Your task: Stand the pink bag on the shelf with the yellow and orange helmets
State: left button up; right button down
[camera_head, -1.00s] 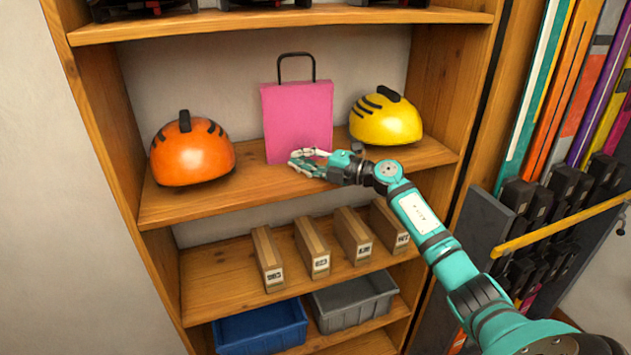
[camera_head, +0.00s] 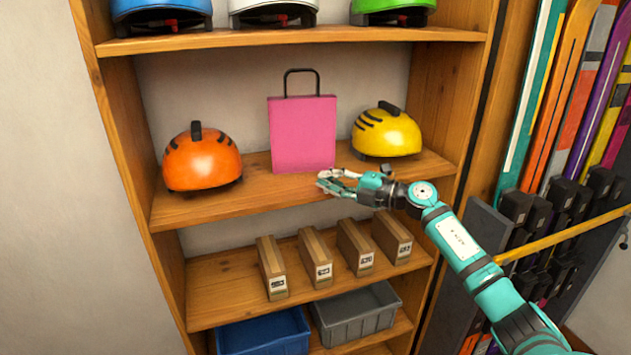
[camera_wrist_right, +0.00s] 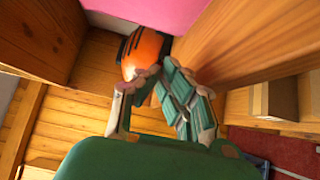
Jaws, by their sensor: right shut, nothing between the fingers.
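The pink bag (camera_head: 302,134) stands upright on the middle shelf (camera_head: 262,196), its black handle up. The orange helmet (camera_head: 202,160) is to its left and the yellow helmet (camera_head: 387,132) to its right, both on the same shelf. My right gripper (camera_head: 328,180) is shut and empty at the shelf's front edge, just in front of the bag's lower right corner. In the right wrist view, my gripper's fingers (camera_wrist_right: 163,92) show with the orange helmet (camera_wrist_right: 146,50) beyond them and a strip of pink (camera_wrist_right: 150,12) at the top. My left gripper is out of view.
Above, several helmets sit on the top shelf (camera_head: 300,38). Below, several upright boxes (camera_head: 318,258) stand on a lower shelf, with a blue bin (camera_head: 262,335) and a grey bin (camera_head: 358,314) underneath. Skis (camera_head: 560,90) stand in a rack at the right.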

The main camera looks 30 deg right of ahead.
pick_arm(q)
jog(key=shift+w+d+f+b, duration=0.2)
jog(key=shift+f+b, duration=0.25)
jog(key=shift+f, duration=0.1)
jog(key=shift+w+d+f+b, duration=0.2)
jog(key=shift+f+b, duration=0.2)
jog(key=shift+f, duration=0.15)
pick_arm(e)
jog(key=shift+v, duration=2.8)
